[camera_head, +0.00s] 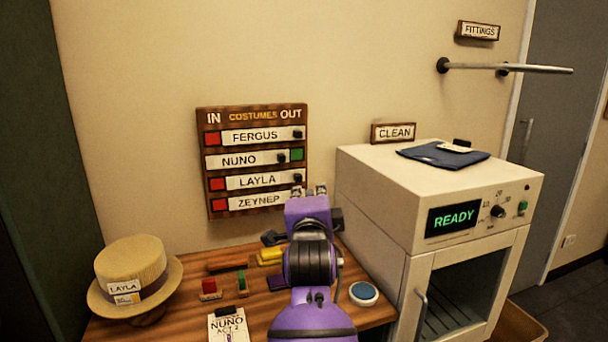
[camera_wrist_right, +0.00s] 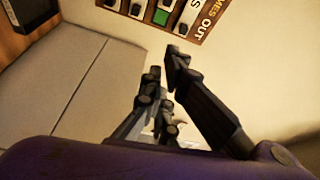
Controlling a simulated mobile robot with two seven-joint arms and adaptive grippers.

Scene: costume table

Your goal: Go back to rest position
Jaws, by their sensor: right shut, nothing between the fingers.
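My right arm (camera_head: 312,262), purple and black, reaches up from the bottom middle of the head view. My right gripper (camera_head: 309,191) is at the lower right corner of the wooden costume board (camera_head: 258,112) and covers part of the ZEYNEP row. In the right wrist view its dark fingers (camera_wrist_right: 164,62) are close together with nothing held. The board (camera_wrist_right: 203,32) shows beyond them, apart from the tips in that view. Its FERGUS, LAYLA and ZEYNEP rows show red at the left; NUNO shows green at the right. My left gripper is not in view.
A white cabinet (camera_head: 380,215) reading READY stands close on the right, with folded blue cloth (camera_head: 420,154) on top. A straw hat (camera_head: 133,262) sits at the table's left.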

